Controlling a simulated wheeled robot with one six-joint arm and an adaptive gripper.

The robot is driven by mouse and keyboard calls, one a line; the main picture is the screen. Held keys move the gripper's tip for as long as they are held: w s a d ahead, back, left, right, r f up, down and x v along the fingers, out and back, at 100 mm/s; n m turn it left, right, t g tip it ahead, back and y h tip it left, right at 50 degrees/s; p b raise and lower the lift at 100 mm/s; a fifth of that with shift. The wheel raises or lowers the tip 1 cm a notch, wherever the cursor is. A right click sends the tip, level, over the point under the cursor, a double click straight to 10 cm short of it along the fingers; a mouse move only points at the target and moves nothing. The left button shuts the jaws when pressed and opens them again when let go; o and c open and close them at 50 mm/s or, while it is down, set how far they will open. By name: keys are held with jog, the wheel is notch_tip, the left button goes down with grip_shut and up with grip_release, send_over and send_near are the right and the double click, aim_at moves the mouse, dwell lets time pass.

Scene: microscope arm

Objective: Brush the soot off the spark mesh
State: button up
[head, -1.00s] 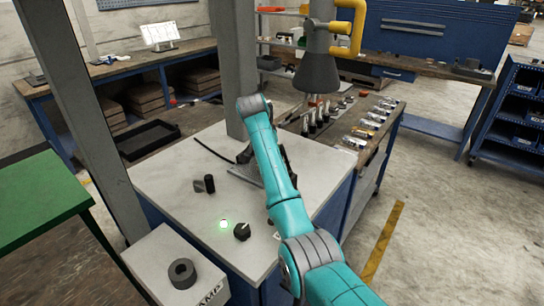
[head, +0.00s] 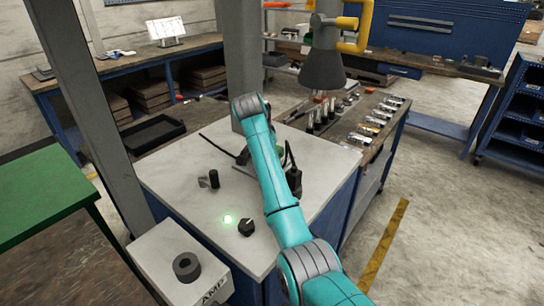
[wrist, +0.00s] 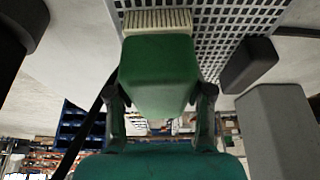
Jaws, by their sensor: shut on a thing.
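A green brush (wrist: 160,75) with cream bristles (wrist: 157,20) is in my gripper (wrist: 158,98), seen in the wrist view. The two fingers are shut on its sides. The bristles lie in front of the light grey perforated spark mesh (wrist: 228,38) at the top. I cannot tell whether they touch it. I make out no clear soot on the visible mesh, part of which the brush hides.
The pale bench top (head: 178,185) carries a black knob (head: 246,228), a glowing green light (head: 228,219) and a small dark cylinder (head: 213,179). A grey hood (head: 322,68) hangs beyond the arm. A side bench (head: 383,115) holds several small parts.

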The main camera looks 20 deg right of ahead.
jog(key=shift+s+a, duration=0.3)
jog(key=shift+w+d+r, duration=0.1)
jog(key=shift+w+d, duration=0.65)
jog(key=shift+d, duration=0.1)
jog(key=shift+w+d, duration=0.1)
jog(key=shift+w+d, duration=0.8)
jog(key=shift+d, duration=0.2)
jog(key=shift+s+a+f, duration=0.2)
jog(key=shift+s+a, duration=0.65)
jog(key=shift+a, duration=0.15)
